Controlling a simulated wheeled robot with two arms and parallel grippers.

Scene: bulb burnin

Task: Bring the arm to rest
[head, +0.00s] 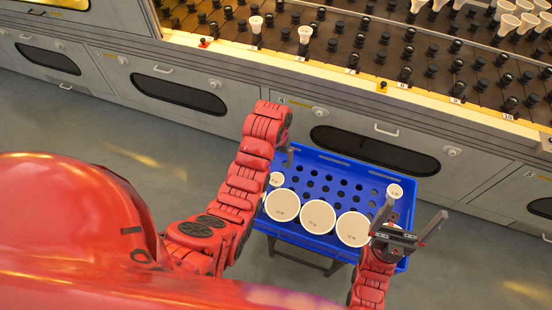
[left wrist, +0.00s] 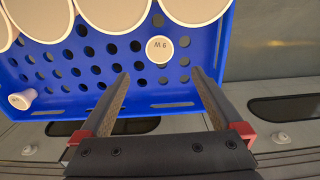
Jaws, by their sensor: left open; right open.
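My left gripper (head: 288,156) hangs over the back left of the blue crate (head: 296,234), its jaw partly hidden by its wrist in the head view. In the left wrist view its two fingers (left wrist: 160,76) stand apart with nothing between them. A small white bulb (left wrist: 160,48) sits in the crate just beyond the fingertips; it also shows in the head view (head: 277,179). My right gripper (head: 415,212) is open and empty above the crate's front right corner.
Behind is a grey cabinet bench (head: 330,108) with rows of black sockets, several holding white bulbs (head: 305,34). Grey floor (head: 90,130) is clear at left.

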